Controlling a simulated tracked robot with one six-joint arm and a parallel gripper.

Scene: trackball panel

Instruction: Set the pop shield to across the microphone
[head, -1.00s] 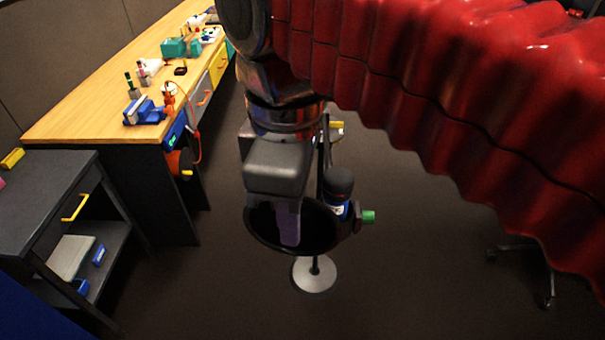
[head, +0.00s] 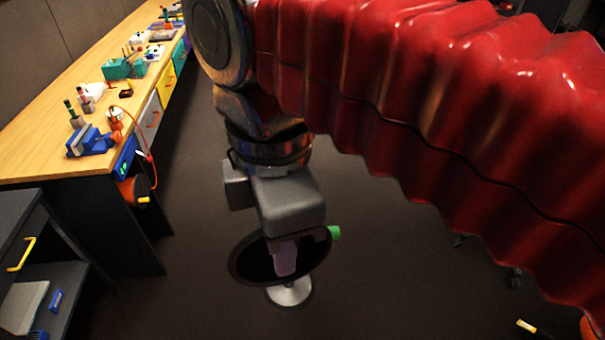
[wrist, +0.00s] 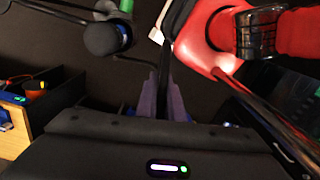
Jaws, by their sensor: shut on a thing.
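The pop shield (head: 252,262) is a round black disc with a thin rim, seen in the head view below my wrist. My gripper (head: 285,262) has pale purple fingers that overlap the disc. In the wrist view my gripper (wrist: 165,100) is shut on a thin dark edge, seemingly the pop shield seen edge-on. The microphone (wrist: 104,38), a dark rounded head with a blue band, shows at upper left in the wrist view, apart from the fingers. In the head view my wrist and the disc hide it. A green knob (head: 333,232) shows right of the disc.
The stand's pale round base (head: 289,291) is on the floor under the disc. A wooden bench (head: 40,140) with a blue vise (head: 90,141) and several small items runs along the left. A dark drawer unit (head: 45,275) stands at lower left. Floor right of the bench is open.

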